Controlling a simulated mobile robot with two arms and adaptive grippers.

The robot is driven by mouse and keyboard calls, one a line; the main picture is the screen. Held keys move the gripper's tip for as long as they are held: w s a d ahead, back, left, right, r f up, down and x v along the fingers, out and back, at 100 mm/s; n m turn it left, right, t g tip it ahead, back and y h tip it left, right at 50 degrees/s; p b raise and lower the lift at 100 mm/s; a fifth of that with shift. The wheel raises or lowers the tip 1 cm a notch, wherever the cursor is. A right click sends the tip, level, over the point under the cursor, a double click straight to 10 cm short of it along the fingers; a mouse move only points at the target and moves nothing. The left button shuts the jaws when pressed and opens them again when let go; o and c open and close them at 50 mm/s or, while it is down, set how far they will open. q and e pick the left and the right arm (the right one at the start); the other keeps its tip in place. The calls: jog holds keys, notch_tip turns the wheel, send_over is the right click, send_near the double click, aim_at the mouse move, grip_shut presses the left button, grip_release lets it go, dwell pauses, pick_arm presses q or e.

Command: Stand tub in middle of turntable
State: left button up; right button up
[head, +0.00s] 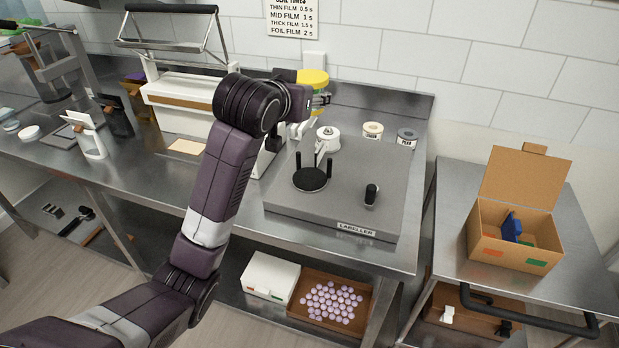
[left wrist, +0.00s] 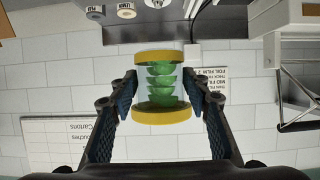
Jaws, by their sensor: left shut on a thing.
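My left gripper (head: 318,103) is shut on the tub (head: 313,77), which has a yellow lid on top in the head view. My wrist partly hides the tub there. In the left wrist view the tub (left wrist: 161,88) sits between both fingers, clear-walled with green gummies inside and yellow at both ends. The turntable (head: 310,180) is a round black disc on the grey labeller (head: 341,212), with dark upright posts by it. The tub is held up in the air behind the turntable, apart from it, and the disc looks empty. My right gripper is not in view.
A black knob (head: 371,194) rises from the labeller. An open carton (head: 516,237) stands on the right table. A sealer (head: 184,98) is left.

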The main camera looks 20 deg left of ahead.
pick_arm(q)
notch_tip(320, 180, down, 20)
jog(key=shift+r+p, duration=0.15)
jog(key=shift+p, duration=0.35)
jog(key=o, duration=1.4)
jog(key=shift+o, duration=0.2)
jog(key=b+v, duration=0.1)
jog(key=v, duration=1.1)
jog(key=shift+a, duration=0.1)
